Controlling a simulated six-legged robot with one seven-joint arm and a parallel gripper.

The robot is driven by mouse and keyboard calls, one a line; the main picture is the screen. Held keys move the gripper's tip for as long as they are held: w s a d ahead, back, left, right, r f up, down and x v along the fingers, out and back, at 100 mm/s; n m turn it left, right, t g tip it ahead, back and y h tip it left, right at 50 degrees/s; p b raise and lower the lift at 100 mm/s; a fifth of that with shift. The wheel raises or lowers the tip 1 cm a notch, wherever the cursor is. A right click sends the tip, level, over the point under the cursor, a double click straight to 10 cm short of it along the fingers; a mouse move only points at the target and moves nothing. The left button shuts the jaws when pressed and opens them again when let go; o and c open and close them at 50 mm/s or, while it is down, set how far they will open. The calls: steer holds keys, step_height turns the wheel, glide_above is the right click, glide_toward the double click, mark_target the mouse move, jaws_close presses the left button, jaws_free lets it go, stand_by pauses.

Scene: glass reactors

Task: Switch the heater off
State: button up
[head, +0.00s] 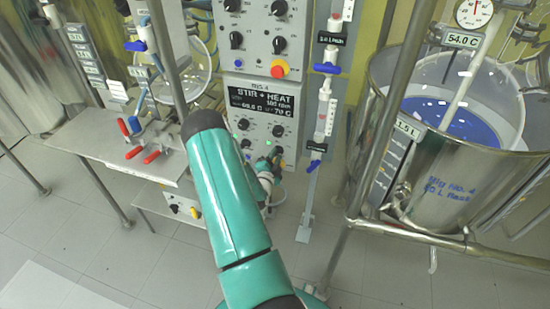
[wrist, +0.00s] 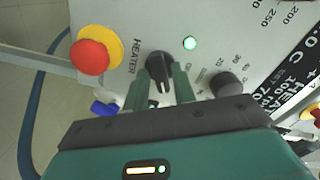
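The heater knob (wrist: 160,66) is black, beside the printed word HEATER on the grey panel. A green lamp (wrist: 189,43) is lit near it. My gripper (wrist: 163,80) has one finger on each side of the knob's bar, with narrow gaps showing; it looks open, not clamped. In the head view my gripper (head: 268,168) is at the lower right of the control box (head: 262,112), whose display reads STIR + HEAT, about 69.5 C and set 70 C. The heater knob is hard to make out there behind my gripper.
A red mushroom button (wrist: 94,54) with a yellow collar sits close left of the knob, and another black knob (wrist: 226,84) close right. A steel vessel (head: 455,185) on a tube frame stands at right. A shelf with red-handled valves (head: 135,155) is at left.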

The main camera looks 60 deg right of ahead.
jaws_close()
steer(key=shift+n, duration=0.4)
steer(key=n, duration=1.1)
stand_by(0.3)
steer(key=shift+o, duration=1.7)
jaws_free()
steer(key=shift+a, duration=0.15)
